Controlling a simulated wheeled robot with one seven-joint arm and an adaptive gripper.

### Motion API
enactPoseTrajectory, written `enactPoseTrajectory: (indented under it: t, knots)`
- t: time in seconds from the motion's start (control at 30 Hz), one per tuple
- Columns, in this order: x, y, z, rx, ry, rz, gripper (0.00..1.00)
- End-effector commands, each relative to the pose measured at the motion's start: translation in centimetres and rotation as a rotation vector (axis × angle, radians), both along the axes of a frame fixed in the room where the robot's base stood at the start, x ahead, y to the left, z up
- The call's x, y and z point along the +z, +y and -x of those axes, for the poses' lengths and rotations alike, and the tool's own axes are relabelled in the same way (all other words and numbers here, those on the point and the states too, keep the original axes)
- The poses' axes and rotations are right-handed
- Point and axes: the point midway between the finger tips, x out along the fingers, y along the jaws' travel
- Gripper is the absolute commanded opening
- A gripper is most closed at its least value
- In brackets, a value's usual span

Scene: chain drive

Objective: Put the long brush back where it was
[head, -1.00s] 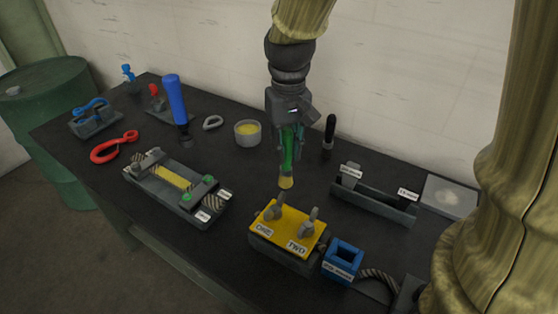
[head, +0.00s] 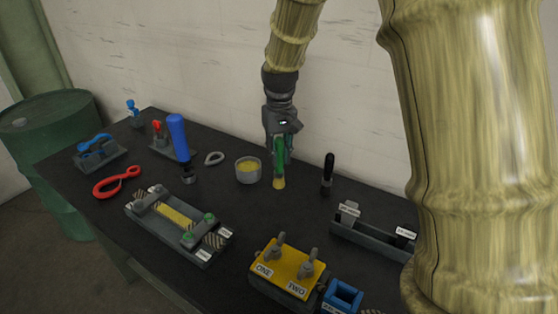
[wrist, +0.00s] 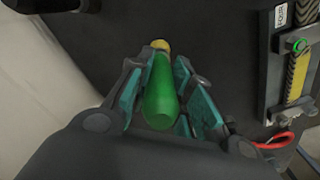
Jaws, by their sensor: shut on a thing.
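The brush with a green handle (head: 279,150) and yellow bristles hangs upright from my gripper (head: 279,148), bristles down. My gripper is shut on the handle. The brush is just right of a grey cup (head: 239,174) with yellow contents, above the black table (head: 225,215); I cannot tell if the bristles touch the table. In the wrist view, the green handle (wrist: 161,95) lies between the teal finger pads of my gripper (wrist: 160,90), with the yellow end beyond it. No marked place for the brush is clear to me.
A black-handled tool (head: 328,170) stands right of the brush. A grey holder (head: 365,235) with labels lies further right. The yellow block (head: 285,268) is in front. A blue-handled tool (head: 179,135) stands left, behind the chain fixture (head: 178,222). The white wall is close behind.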

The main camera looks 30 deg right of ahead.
Motion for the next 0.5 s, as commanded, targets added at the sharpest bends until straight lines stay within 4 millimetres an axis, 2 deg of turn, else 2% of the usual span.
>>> enactPoseTrajectory:
  t: [0.17,0.4,0.5]
  knots:
    - [-0.5,-0.1,-0.2,0.000,0.002,0.000,0.00]
    - [-3.1,-0.1,-0.2,0.000,0.002,0.000,0.00]
    - [-3.5,-0.1,-0.2,0.000,0.000,0.000,0.00]
